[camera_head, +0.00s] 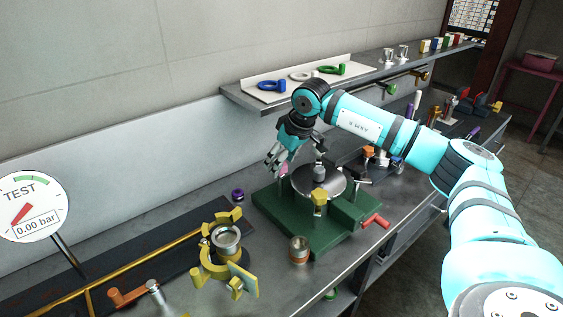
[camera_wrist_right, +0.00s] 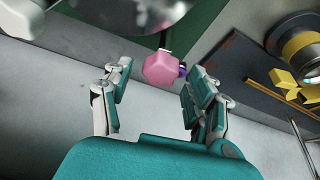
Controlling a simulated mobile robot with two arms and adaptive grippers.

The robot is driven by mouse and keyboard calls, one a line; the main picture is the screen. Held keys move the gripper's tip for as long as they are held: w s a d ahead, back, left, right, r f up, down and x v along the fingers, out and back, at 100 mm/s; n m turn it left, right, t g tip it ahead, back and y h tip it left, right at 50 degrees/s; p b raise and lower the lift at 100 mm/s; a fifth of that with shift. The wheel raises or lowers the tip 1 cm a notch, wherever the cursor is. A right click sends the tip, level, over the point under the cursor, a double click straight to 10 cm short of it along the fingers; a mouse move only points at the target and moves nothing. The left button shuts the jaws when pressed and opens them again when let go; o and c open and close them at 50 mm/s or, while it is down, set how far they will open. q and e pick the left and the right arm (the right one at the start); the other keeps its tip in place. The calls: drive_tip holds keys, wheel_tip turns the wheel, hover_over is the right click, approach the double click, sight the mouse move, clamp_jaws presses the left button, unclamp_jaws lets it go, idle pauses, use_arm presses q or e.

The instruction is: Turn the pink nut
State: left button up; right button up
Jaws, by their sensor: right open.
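The pink nut (camera_wrist_right: 162,70) shows in the right wrist view as a faceted pink head by the edge of the green base. In the head view a small part of the pink nut (camera_head: 284,169) shows beside the silver round lid, partly covered by my right gripper (camera_head: 277,160). My right gripper (camera_wrist_right: 156,86) is open, with one finger on each side of the nut. The nut lies near the fingertips, and gaps show on both sides, so the fingers look apart from it. My left gripper is not in view.
The green base (camera_head: 285,224) carries the silver lid (camera_head: 319,181), yellow and red-handled parts. A yellow clamp assembly (camera_head: 225,245) and a copper-coloured cup (camera_head: 299,249) stand in front. A purple part (camera_head: 238,195) lies left of the base. A shelf (camera_head: 243,96) runs along the wall behind.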

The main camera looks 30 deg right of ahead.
drive_tip(key=a+v, duration=0.1)
drive_tip(key=v, duration=1)
drive_tip(key=shift+d, duration=0.5)
drive_tip(key=shift+s+r, duration=0.1)
drive_tip(key=s+a+r+m+h+p, duration=0.1)
drive_tip(key=a+r+m+h+p, duration=0.2)
drive_tip(key=m, duration=0.4)
drive_tip(key=x, duration=1)
drive_tip(key=a+p+x, duration=0.1)
drive_tip(key=x, duration=0.4)
drive_tip(key=shift+w+d+f, duration=0.1)
drive_tip(key=shift+w+f, duration=0.1)
drive_tip(key=shift+f, duration=0.05)
drive_tip(key=c, duration=1.1)
drive_tip(key=shift+c, duration=0.2)
